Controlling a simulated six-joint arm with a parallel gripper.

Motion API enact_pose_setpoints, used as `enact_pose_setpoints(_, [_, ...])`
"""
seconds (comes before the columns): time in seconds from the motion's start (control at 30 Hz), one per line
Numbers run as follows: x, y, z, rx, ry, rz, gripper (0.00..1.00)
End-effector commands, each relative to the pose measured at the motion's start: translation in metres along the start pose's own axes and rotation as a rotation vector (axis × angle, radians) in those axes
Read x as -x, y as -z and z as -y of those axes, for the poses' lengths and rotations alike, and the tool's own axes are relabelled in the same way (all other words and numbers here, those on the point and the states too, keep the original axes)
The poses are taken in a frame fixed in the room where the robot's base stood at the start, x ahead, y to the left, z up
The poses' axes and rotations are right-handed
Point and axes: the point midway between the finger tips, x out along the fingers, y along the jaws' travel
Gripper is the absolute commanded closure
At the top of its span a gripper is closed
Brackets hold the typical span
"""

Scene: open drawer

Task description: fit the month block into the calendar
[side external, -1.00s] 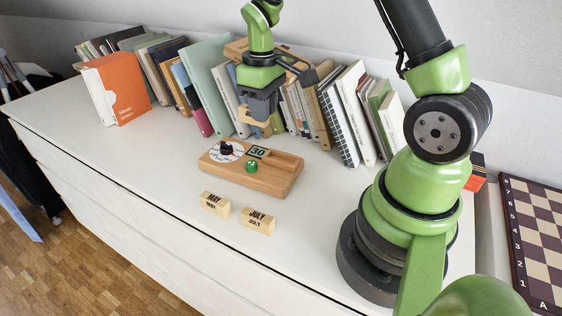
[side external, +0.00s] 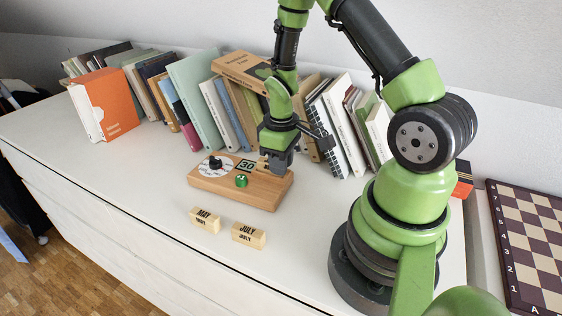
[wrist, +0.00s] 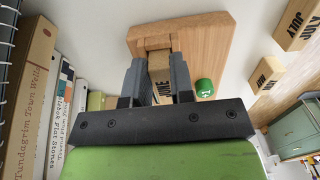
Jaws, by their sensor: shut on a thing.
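The wooden calendar (side external: 235,192) lies flat on the white dresser top, with a round dial (side external: 217,164), a "30" panel (side external: 246,165) and a green knob (side external: 241,181). My gripper (side external: 273,167) is over its right part, shut on the month block. In the wrist view, the pale block (wrist: 160,68), lettered "JUNE", sits between both fingers (wrist: 159,85) at the calendar's recess (wrist: 154,43). The fingers hide the block's lower sides, so I cannot tell how deep it sits. Two other month blocks, "MAY" (side external: 205,220) and "JULY" (side external: 249,235), lie in front.
A row of books (side external: 225,110) stands behind the calendar, close to my gripper. An orange box file (side external: 105,105) is at the left end. A chessboard (side external: 525,245) lies at far right. The dresser top left of the calendar is clear.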

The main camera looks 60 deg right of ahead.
Motion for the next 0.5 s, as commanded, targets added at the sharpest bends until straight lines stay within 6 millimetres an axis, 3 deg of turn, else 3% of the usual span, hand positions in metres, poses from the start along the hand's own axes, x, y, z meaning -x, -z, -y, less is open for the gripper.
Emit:
enact_pose_setpoints(0.37, [-0.0044,0.0002,-0.0001,-0.001,0.0,0.0,1.0])
enact_pose_setpoints(0.4, [-0.0052,0.0002,0.0,-0.001,0.0,0.0,0.76])
enact_pose_setpoints(0.5, [-0.0047,0.0004,-0.0001,-0.001,0.0,-0.001,0.53])
